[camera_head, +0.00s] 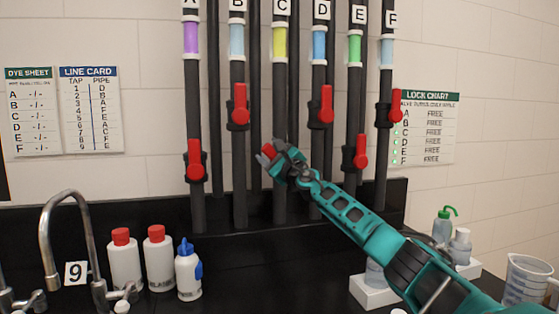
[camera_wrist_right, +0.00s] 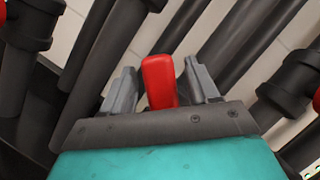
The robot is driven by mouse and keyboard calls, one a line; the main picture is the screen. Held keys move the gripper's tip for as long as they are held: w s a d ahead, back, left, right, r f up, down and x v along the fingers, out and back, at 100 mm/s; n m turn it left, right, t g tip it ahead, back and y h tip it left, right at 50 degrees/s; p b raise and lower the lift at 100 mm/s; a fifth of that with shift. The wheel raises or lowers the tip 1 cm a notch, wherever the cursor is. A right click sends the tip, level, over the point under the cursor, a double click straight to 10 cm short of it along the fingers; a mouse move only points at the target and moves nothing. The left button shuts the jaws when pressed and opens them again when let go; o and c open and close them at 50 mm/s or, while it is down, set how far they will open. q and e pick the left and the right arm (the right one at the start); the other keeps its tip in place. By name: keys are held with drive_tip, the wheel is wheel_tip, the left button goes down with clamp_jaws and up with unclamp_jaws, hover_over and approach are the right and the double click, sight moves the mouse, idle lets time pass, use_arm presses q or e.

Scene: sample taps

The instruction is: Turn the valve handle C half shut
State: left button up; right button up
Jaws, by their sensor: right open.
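The pipe labelled C (camera_head: 280,100) runs down the wall and has a yellow-green sight tube (camera_head: 280,42). Its red valve handle C (camera_head: 268,150) is mostly hidden behind my right gripper (camera_head: 271,154); only a small red part shows. In the right wrist view the red handle (camera_wrist_right: 160,82) stands between the two grey fingers of my right gripper (camera_wrist_right: 162,86), with a gap visible on either side. The fingers are open around it. The valve body of C is hidden by the gripper. My left gripper is out of view.
Neighbouring red handles B (camera_head: 240,104) and D (camera_head: 326,104) flank the gripper, with handle E (camera_head: 361,150) just right above my forearm. Bottles (camera_head: 158,262) and a tap (camera_head: 62,235) stand lower left. A white tray (camera_head: 372,292) and beaker (camera_head: 527,280) are lower right.

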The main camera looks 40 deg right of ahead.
drive_tip(key=shift+s, duration=0.3)
drive_tip(key=p+v, duration=0.2)
drive_tip(key=v, duration=0.2)
drive_tip(key=shift+s+a+f, duration=0.1)
drive_tip(key=shift+s, duration=0.1)
drive_tip(key=b, duration=0.2)
approach(272, 153)
drive_tip(key=shift+v, duration=1.05)
drive_tip(key=shift+f, duration=0.1)
